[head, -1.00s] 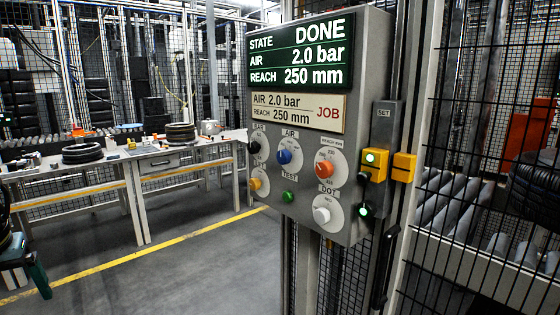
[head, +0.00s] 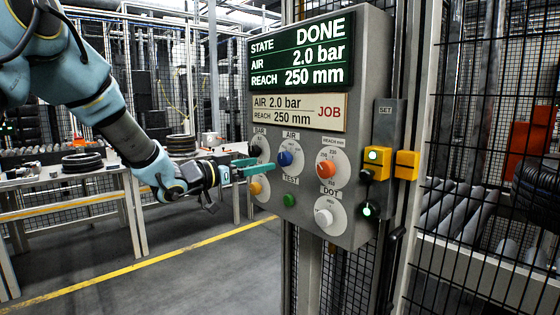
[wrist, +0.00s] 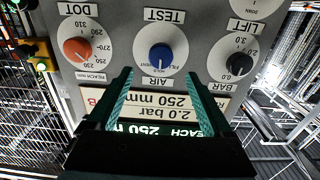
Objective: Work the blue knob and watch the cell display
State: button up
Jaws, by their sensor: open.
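The blue knob (head: 285,158) sits on its white dial under the AIR label on the grey control panel. It also shows in the upside-down wrist view (wrist: 161,57), ahead of and between the fingertips. My gripper (head: 262,166) is open and empty, with its green fingers just left of the blue knob in the head view. In the wrist view my gripper (wrist: 157,75) points at the panel, apart from the knob. The cell display (head: 301,52) reads STATE DONE, AIR 2.0 bar, REACH 250 mm. The job card (head: 298,112) below reads AIR 2.0 bar, REACH 250 mm.
Close around are a black knob (wrist: 240,64), an orange knob (head: 326,169), a yellow knob (head: 255,188), a white knob (head: 323,217) and a green button (head: 289,200). A yellow SET unit (head: 376,163) is at right. Benches with tyres stand behind.

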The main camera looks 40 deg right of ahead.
aim_at(282, 160)
jog(key=d+p, duration=0.2)
jog(key=d, duration=0.6)
jog(key=shift+s+d, duration=0.15)
jog(key=shift+c, duration=0.4)
grip_shut()
